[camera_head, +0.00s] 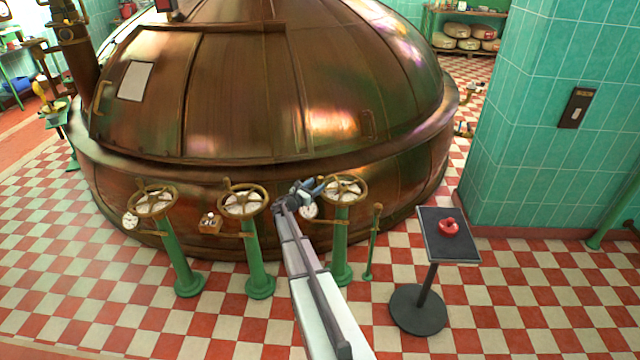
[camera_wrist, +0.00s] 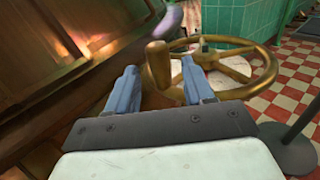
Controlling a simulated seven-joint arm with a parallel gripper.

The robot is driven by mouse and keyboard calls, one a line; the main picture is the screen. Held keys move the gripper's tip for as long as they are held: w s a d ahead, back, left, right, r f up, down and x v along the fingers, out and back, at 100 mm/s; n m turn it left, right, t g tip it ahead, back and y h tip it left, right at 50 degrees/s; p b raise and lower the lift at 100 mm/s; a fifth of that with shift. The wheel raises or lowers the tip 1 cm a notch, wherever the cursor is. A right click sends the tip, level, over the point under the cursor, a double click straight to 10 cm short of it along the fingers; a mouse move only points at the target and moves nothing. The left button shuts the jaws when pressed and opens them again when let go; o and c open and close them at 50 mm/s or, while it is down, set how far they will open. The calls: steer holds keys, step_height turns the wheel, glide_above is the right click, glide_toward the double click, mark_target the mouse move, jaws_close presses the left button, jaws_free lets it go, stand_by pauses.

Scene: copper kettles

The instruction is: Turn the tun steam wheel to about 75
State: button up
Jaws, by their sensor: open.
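Three brass handwheels on green pedestals stand in front of the copper vessel: a left wheel (camera_head: 154,214), a middle wheel (camera_head: 260,210) and a right wheel (camera_head: 362,197). No readable label shows which is the tun steam wheel. White dial faces lie under the wheels; their readings are too small to tell. My gripper (camera_head: 313,187) is at the left edge of the right wheel. In the wrist view, my open gripper (camera_wrist: 161,77) has its blue fingers on either side of an upright brass knob (camera_wrist: 158,62) at the near rim of a brass wheel (camera_wrist: 262,82). Contact cannot be told.
The copper vessel (camera_head: 270,90) rises close behind the wheels. A thin green post (camera_head: 372,245) stands right of the right pedestal. A stand with a red button (camera_head: 449,227) is further right, before a tiled pillar (camera_head: 530,120). Checkered floor in front is clear.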

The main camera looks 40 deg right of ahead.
mark_target(320, 182)
steer(key=shift+w+d, duration=0.15)
steer(key=shift+d, duration=0.8)
steer(key=shift+w+d, duration=0.15)
steer(key=shift+d, duration=0.75)
steer(key=shift+c, duration=0.5)
jaws_close()
